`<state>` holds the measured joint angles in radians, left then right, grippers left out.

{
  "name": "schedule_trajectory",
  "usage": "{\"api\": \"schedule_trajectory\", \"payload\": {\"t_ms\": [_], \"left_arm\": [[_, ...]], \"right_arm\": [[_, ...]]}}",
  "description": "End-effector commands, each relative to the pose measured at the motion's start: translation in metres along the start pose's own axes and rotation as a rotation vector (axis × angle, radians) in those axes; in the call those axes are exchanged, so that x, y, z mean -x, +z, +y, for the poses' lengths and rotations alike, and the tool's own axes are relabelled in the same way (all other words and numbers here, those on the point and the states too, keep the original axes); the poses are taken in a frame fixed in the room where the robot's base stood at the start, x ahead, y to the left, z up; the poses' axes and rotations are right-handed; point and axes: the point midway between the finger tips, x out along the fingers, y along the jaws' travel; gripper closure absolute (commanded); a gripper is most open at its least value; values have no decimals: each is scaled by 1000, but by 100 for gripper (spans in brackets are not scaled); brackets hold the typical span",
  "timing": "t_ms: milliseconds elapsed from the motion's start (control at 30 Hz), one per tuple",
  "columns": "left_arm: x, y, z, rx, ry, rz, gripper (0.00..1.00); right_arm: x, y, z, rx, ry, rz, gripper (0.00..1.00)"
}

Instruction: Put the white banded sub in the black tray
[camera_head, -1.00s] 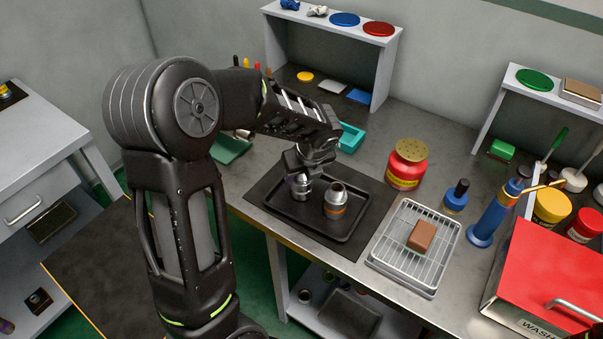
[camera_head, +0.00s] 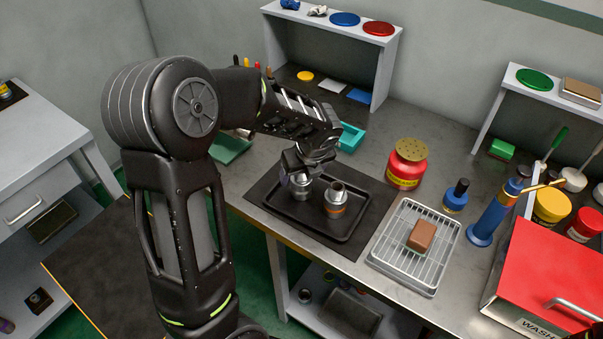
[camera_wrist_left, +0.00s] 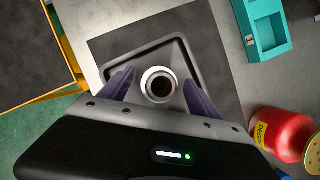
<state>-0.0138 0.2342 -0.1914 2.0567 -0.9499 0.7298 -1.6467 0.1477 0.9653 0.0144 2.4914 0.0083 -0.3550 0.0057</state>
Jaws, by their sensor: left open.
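The sub under my left gripper (camera_head: 301,176) is a short silver metal piece (camera_head: 301,188), standing upright in the left part of the black tray (camera_head: 309,228). In the left wrist view, this sub (camera_wrist_left: 160,85) shows a pale ring around a dark bore and stands between the two spread fingers, with gaps on both sides. My left gripper (camera_wrist_left: 158,92) is open around it. A white band on its side cannot be made out. A second silver sub (camera_head: 335,199) with an orange band stands upright in the tray to the right. My right gripper is not in view.
A wire rack (camera_head: 388,246) with a brown block (camera_head: 421,236) stands right of the tray. A red jar (camera_head: 407,164) is behind it, and a teal bin (camera_head: 350,138) is behind the gripper. A blue bottle (camera_head: 456,196) stands farther right. The bench's front edge is close to the tray.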

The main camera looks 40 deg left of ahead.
Motion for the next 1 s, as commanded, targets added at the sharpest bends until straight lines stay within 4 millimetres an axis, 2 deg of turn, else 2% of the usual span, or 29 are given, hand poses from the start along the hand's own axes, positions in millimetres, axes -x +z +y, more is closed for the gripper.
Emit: {"api": "schedule_trajectory", "payload": {"t_ms": [167, 500, 600, 767, 1000], "left_arm": [[23, 0, -1, 1, -4, -2, 29], [92, 0, -1, 1, -6, -3, 29], [107, 0, -1, 0, -4, -2, 29], [118, 0, 0, -1, -1, 0, 29], [119, 0, 0, -1, -1, 0, 29]], "right_arm": [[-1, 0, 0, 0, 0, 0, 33], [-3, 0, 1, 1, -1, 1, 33], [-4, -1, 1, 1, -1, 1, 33], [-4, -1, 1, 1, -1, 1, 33], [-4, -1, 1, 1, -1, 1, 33]]}}
